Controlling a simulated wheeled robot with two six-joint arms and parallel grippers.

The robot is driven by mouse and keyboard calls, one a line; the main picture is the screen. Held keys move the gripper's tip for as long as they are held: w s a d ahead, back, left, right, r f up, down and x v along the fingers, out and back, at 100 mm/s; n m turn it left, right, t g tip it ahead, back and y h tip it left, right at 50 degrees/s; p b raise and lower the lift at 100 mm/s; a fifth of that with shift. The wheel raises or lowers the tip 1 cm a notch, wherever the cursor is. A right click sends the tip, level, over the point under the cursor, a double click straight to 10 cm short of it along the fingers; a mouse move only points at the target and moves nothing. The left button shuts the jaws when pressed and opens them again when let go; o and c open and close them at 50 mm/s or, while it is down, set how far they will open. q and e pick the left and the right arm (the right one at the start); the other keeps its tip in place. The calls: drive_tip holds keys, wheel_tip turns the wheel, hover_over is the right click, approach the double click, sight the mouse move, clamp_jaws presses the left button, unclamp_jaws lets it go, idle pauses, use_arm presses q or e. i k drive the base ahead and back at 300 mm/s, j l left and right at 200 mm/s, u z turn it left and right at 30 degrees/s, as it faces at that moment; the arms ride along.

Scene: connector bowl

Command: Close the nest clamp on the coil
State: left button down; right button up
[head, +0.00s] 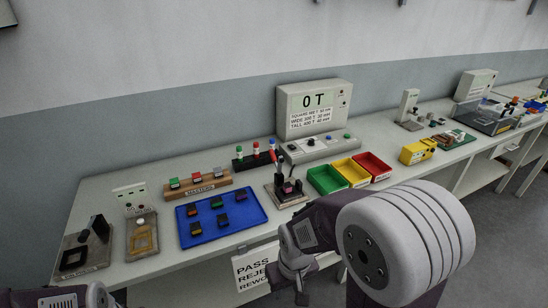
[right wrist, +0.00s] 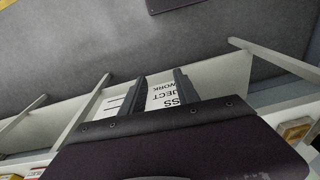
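The nest clamp (head: 283,180) looks like a small fixture on a brown base plate (head: 290,199) at the middle of the bench, with a red-tipped handle standing up. A small dark purplish part, perhaps the coil (head: 289,188), sits in it; its seating is too small to tell. My right gripper (head: 302,294) hangs in front of the bench edge, below and apart from the clamp. In the right wrist view its two fingers (right wrist: 161,92) are apart with nothing between them. Of my left arm only parts show at the bottom left; its fingers are not seen.
A blue tray (head: 248,217) with several small connectors lies left of the clamp. Green (head: 318,181), yellow (head: 346,166) and red (head: 381,172) bins stand right of it. A tester box (head: 312,97) stands behind. A paper sign (head: 252,271) hangs from the front edge.

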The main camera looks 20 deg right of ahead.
sight(281, 160)
drive_tip(key=i+l, duration=0.15)
drive_tip(key=l, duration=0.2)
drive_tip(key=i+l, duration=0.15)
drive_tip(key=l, duration=0.2)
drive_tip(key=i+l, duration=0.1)
drive_tip(key=l, duration=0.2)
drive_tip(key=i+l, duration=0.15)
drive_tip(key=l, duration=0.2)
drive_tip(key=i+l, duration=0.15)
drive_tip(key=l, duration=0.2)
drive_tip(key=i+l, duration=0.15)
drive_tip(key=l, duration=0.2)
drive_tip(key=j, duration=0.4)
drive_tip(key=i+j, duration=0.15)
drive_tip(key=j, duration=0.2)
drive_tip(key=u, duration=0.05)
